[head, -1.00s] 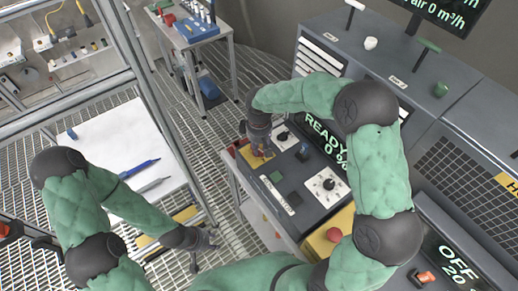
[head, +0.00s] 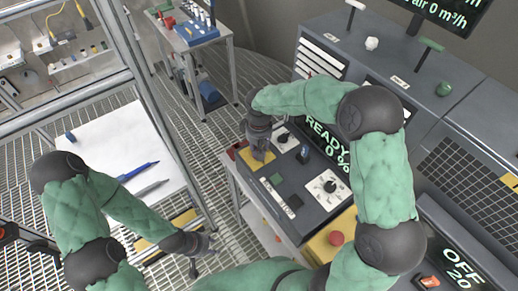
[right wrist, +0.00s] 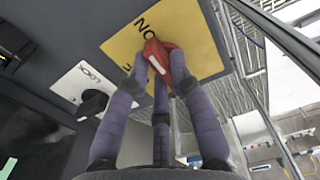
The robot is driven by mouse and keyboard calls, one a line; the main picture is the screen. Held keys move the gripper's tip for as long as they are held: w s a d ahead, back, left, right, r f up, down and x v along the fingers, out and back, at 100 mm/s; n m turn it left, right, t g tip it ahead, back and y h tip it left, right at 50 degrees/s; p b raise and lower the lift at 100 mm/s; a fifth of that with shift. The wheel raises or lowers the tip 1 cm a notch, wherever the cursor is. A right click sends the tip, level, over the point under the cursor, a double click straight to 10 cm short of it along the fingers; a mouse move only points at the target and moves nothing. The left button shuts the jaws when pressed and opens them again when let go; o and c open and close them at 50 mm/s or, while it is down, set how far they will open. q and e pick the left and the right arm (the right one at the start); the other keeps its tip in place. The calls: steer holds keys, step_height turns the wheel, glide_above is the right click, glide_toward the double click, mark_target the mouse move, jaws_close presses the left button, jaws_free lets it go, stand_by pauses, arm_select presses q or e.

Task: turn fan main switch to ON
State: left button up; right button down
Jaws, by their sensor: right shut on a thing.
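The fan main switch is a red handle with a white mark (right wrist: 158,62) on a yellow plate (right wrist: 196,38) in the right wrist view. Inverted "ON" lettering sits beside the handle. My right gripper (right wrist: 158,85) has its fingers around the red handle and is shut on it; the fingers hide part of the handle and plate.
A white LOCK plate (right wrist: 85,82) lies beside the switch. The console carries a blue-topped lever (head: 303,154), a dial plate (head: 327,187), a red button (head: 336,238) and a screen reading READY 0 % (head: 327,142). A white table (head: 115,150) with pens stands at left.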

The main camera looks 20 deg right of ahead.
steer(key=c, duration=1.1)
jaws_free()
steer(key=shift+s+f, duration=0.1)
step_height(320, 180, up, 12)
